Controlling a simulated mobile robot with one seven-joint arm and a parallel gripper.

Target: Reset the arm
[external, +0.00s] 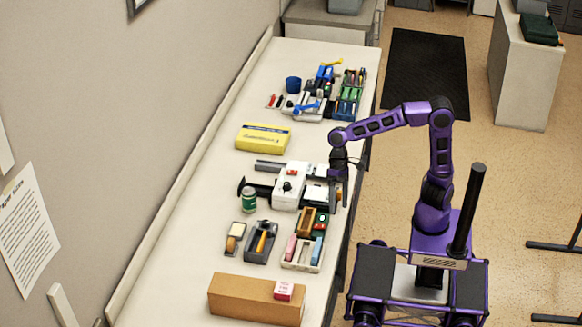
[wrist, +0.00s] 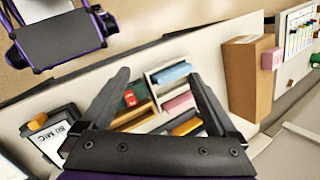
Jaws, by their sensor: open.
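My gripper (external: 339,188) hangs from my purple arm over the right edge of the long table, beside the white device. Its jaws point down. In the wrist view my gripper (wrist: 155,85) shows two dark fingers spread apart with nothing held between them. The same organizer (external: 288,264) stands on the table below the gripper in the external view.
A white device (external: 292,185) with dark arms stands left of my gripper. A green can (external: 249,199), a tape dispenser (external: 260,242), a cardboard box (external: 240,296) and a yellow box (external: 263,137) stand on the table (external: 190,245). Trays of tools (external: 347,95) fill the far end.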

